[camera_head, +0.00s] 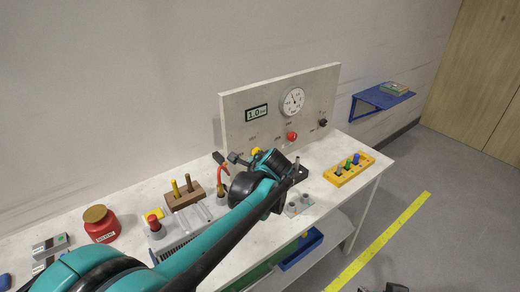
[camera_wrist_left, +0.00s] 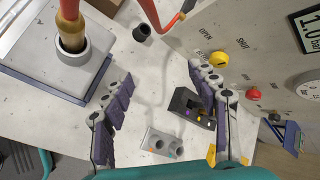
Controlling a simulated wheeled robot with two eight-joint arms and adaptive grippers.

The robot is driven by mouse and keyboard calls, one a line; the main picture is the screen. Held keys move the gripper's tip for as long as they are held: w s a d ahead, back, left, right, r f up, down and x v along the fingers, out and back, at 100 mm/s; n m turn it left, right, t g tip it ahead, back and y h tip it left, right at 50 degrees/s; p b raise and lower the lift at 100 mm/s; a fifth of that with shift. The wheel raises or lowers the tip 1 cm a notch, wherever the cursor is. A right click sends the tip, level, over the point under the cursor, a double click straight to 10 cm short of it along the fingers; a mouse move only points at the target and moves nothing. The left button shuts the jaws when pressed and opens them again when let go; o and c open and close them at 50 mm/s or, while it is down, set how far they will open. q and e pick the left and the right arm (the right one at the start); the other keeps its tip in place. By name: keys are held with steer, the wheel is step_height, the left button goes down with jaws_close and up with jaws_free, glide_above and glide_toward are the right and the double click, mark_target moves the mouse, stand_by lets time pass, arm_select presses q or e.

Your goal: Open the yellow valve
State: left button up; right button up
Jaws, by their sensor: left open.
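The yellow valve (camera_head: 256,151) is a small knob low on the upright panel, partly hidden behind my left arm in the head view. In the head view my left arm hides the fingertips. A dark part at the bottom edge may be my right gripper (camera_head: 385,288); its jaws cannot be made out.
The panel (camera_head: 236,112) carries a display, a dial gauge (camera_head: 292,101), a red knob (camera_head: 292,136) and a black knob (camera_head: 323,122). A black block (camera_wrist_left: 188,108) and a grey two-hole block (camera_wrist_left: 161,144) stand on the bench. A yellow peg tray (camera_head: 348,169) is at right.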

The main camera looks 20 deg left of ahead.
arm_select(q)
steer(key=w+d+m+y, duration=0.1)
steer(key=w+m+y, duration=0.1)
steer(key=w+m, duration=0.5)
steer(key=m+t+y+p, duration=0.2)
steer(key=m+y, duration=0.1)
steer(key=m, duration=0.2)
glide_toward(259, 153)
steer(key=w+a, duration=0.2)
steer(key=x, duration=0.2)
steer(key=b+x, duration=0.1)
steer(key=x, duration=0.1)
steer(key=f+b+x, duration=0.1)
steer(key=x, duration=0.1)
steer(key=shift+s+a, duration=0.15)
steer(key=shift+a, duration=0.3)
steer(key=shift+c, duration=0.2)
steer(key=c, duration=1.1)
